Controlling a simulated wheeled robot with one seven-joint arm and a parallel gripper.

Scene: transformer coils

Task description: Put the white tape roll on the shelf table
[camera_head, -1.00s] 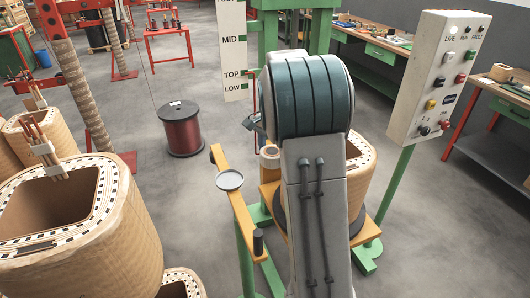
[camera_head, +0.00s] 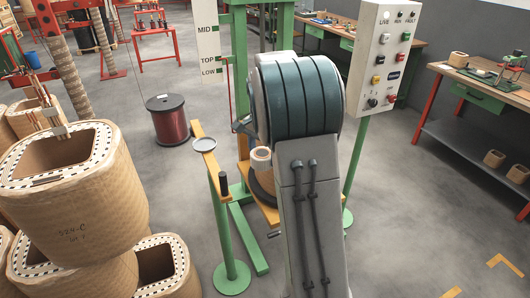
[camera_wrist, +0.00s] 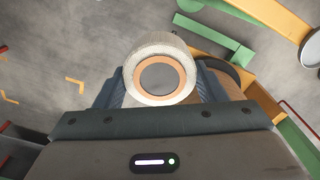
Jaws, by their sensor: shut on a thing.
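The white tape roll (camera_wrist: 137,62) has a ribbed pale outside and a brown core. It sits between the two fingers of my gripper (camera_wrist: 160,84) in the wrist view, and the gripper is shut on it. In the head view the roll (camera_head: 260,158) shows at the left edge of my arm, in front of the winding stand; my arm hides the gripper there. A table with a lower shelf (camera_head: 462,150) stands at the right, away from the roll. It has a green drawer and red legs, and may be the shelf table.
A control box (camera_head: 385,58) on a green post stands just right of my arm. A yellow arm with a round dish (camera_head: 204,144) and green posts stand left. Large coils (camera_head: 80,215) fill the left. Small tan rolls (camera_head: 494,158) lie on the right table's lower shelf.

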